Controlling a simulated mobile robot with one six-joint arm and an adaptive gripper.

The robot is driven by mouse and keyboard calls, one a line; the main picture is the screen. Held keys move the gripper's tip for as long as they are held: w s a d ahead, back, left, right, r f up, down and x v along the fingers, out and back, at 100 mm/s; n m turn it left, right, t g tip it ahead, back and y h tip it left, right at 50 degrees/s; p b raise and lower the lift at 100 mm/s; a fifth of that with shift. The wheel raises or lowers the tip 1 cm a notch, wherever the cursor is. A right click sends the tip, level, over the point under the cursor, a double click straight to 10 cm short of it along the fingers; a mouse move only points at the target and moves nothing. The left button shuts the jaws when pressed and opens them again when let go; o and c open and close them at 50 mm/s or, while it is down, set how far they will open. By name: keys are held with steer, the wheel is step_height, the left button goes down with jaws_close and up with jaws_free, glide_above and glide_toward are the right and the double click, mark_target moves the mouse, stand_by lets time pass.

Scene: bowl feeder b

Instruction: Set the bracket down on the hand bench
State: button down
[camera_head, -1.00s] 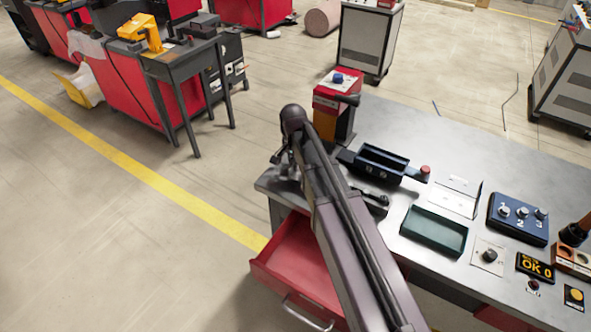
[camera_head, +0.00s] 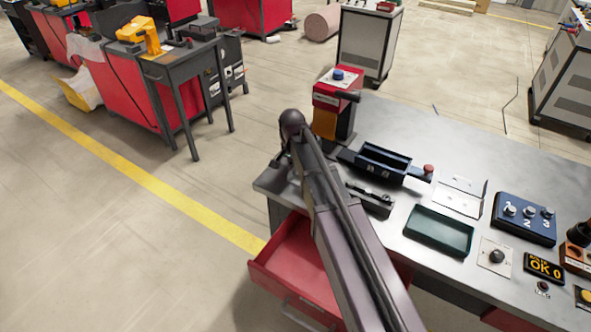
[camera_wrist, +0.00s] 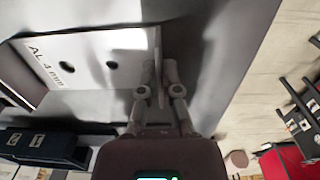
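The bracket (camera_wrist: 95,55) shows in the wrist view as a pale metal plate with dark holes and the marking "AL 4 mm". Its upright flange (camera_wrist: 157,42) stands between my fingertips. My gripper (camera_wrist: 157,68) is closed on that flange. The plate lies over the grey top of the hand bench; I cannot tell whether it touches. In the head view my arm reaches to the left end of the hand bench (camera_head: 455,150) and hides most of the gripper and bracket.
A red post with a blue button (camera_head: 338,75) stands just beyond my gripper. A red drawer (camera_head: 290,262) stands open below the bench's left end.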

steer(key=shift+f, duration=0.25)
steer(key=c, duration=0.8)
jaws_free()
steer(key=shift+r, duration=0.1)
steer(key=shift+r, duration=0.15)
step_height(320, 180, up, 12)
steer(key=p, duration=1.2)
steer(key=shift+a, duration=0.1)
steer(key=s+d+n, duration=0.6)
steer(key=s+d, duration=0.9)
steer(key=s, duration=0.1)
steer(key=shift+s+d+n, duration=0.2)
steer(key=shift+s+n, duration=0.15)
steer(key=shift+n, duration=0.05)
